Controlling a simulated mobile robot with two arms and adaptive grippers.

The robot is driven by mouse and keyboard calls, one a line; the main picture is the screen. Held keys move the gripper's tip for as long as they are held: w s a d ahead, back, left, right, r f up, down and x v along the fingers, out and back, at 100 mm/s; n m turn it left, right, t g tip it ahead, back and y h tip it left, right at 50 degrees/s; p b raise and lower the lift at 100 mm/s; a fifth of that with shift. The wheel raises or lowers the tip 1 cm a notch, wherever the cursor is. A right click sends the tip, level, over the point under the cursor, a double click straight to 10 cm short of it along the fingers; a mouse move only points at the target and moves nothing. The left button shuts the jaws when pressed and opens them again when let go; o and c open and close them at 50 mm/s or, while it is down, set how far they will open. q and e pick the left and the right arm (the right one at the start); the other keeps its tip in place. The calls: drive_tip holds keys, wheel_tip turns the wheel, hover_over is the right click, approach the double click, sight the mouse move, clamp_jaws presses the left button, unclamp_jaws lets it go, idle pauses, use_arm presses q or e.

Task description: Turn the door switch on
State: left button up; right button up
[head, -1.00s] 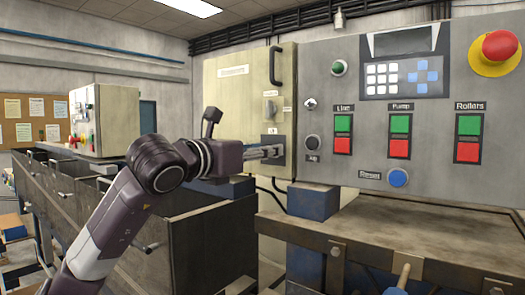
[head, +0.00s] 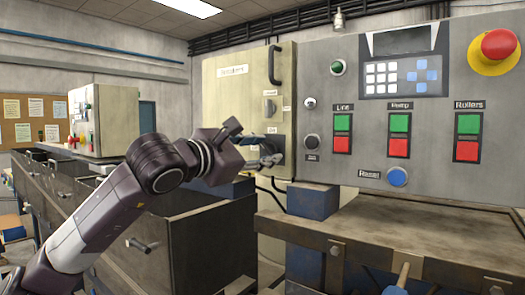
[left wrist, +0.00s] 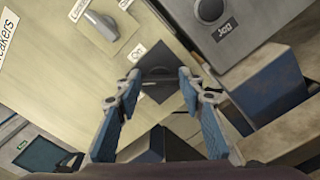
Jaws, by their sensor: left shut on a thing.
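The door switch is a dark square plate (head: 277,147) low on the cream cabinet door, under a small label. In the left wrist view the plate (left wrist: 160,60) sits beside a label reading "On", and a dark knob (left wrist: 157,84) crosses between the fingertips. My left gripper (head: 270,160) is at this switch, with its fingers around the knob; it also shows in the left wrist view (left wrist: 159,90). The fingers partly hide the knob, so its exact setting is hard to read. My right gripper is not in view.
A second grey handle (head: 269,107) sits above on the cream cabinet (head: 230,93), with a black door pull (head: 273,64). To the right, a grey control panel (head: 430,130) carries a dark knob (head: 312,142), coloured buttons and a red emergency button (head: 499,45).

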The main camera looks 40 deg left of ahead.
use_arm(q)
drive_tip(key=m, duration=0.5)
drive_tip(key=shift+f+m, duration=0.15)
drive_tip(key=shift+m, duration=0.15)
drive_tip(key=shift+f+m, duration=0.1)
drive_tip(key=shift+m, duration=2)
drive_tip(key=o, duration=1.2)
drive_tip(key=shift+d, duration=0.1)
drive_tip(key=shift+c, duration=0.2)
